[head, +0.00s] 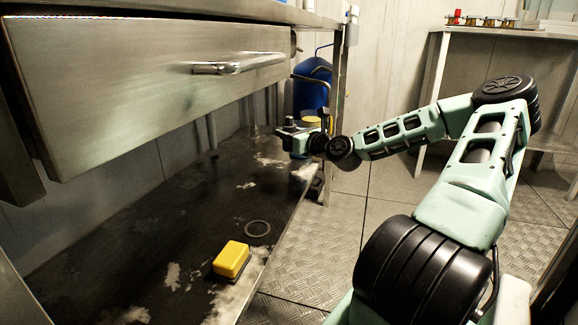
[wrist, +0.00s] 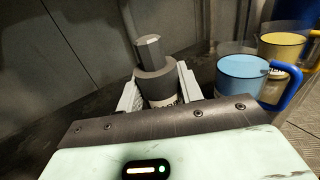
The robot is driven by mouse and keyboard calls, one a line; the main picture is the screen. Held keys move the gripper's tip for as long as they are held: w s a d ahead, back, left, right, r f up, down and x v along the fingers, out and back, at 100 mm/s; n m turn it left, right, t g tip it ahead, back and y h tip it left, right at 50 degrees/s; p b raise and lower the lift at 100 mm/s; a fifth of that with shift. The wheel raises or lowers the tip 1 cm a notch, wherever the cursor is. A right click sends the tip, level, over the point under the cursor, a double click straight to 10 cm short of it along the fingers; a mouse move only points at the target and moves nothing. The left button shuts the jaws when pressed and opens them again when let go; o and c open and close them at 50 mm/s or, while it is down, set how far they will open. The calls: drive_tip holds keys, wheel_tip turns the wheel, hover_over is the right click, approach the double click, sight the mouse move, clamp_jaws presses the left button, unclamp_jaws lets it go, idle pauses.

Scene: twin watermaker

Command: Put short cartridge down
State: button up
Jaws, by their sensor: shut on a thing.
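The short cartridge (wrist: 155,82) is a dark grey cylinder with a narrower hexagonal top and a pale printed band low on its side. It stands roughly upright between the two fingers of my gripper (wrist: 160,92), which is shut on it. Its lower end is hidden behind the gripper body. In the head view my gripper (head: 304,136) is at the far end of the dark lower shelf (head: 140,225), small and partly hidden by my wrist. I cannot tell whether the cartridge touches the shelf.
A blue mug (wrist: 243,78) stands close right of the gripper, with a yellow mug (wrist: 281,47) behind. A yellow box (head: 232,259) and a dark ring (head: 257,228) lie on the near shelf. A steel drawer (head: 150,75) hangs above. A blue container (head: 312,88) stands behind.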

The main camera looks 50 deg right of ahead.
wheel_tip(320, 180, down, 9)
drive_tip(key=b, duration=0.6)
drive_tip(key=shift+r, duration=0.15)
drive_tip(key=o, duration=1.1)
drive_tip(key=shift+c, duration=0.2)
drive_tip(key=s+a+p, duration=0.1)
drive_tip(key=s+p, duration=0.6)
drive_tip(key=s, duration=0.5)
drive_tip(key=shift+a, duration=0.3)
